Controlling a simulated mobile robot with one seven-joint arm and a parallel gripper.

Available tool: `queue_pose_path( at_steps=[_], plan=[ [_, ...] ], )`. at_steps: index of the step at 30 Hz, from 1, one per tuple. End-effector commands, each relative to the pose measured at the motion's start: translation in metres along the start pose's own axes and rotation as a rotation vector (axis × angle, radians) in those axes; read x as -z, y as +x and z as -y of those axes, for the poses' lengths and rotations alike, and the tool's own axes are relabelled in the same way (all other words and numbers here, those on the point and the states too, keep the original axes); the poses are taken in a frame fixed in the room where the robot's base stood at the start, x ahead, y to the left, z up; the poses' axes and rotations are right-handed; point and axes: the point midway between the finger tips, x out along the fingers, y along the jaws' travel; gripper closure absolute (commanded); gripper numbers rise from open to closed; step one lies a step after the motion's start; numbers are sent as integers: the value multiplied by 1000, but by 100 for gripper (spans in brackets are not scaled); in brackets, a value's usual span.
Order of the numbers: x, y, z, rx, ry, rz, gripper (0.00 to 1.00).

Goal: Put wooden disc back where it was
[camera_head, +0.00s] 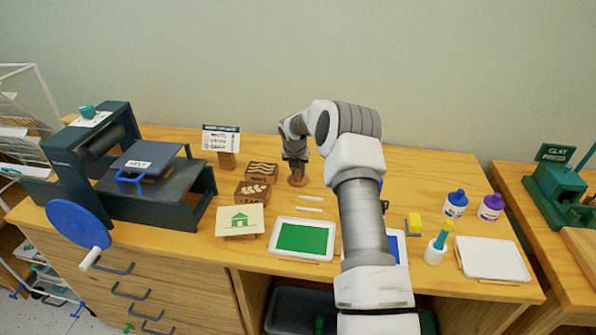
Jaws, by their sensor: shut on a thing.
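The wooden disc (298,181) is a small round brown piece at the middle back of the wooden table (420,180). My gripper (297,172) points down and is shut on it. The disc is at or just above the table top; I cannot tell whether it touches. The fingers are small and dark in this view, and they hide part of the disc. My arm hides part of the table to the right of it.
Two brown printing blocks, wave (262,170) and leaf (252,191), stand left of the disc. White chalk-like sticks (311,198) lie in front. A small sign (221,140) stands behind the blocks, the press (130,170) farther left. A green-inked tray (302,239) is nearer.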

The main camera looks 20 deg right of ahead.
Motion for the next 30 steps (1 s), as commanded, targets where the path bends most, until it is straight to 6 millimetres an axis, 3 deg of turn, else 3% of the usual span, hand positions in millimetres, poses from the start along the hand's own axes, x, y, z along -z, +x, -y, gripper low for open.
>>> queue_pose_path(
  at_steps=[8, 9, 13, 23, 30],
  plan=[
    [1, 3, 0, 0, 0, 1, 100],
    [0, 2, 0, 0, 0, 1, 68],
    [1, 2, 0, 0, 0, 0, 45],
    [-1, -1, 0, 0, 1, 1, 45],
    [-2, -31, 0, -1, 0, 4, 45]
  ],
)
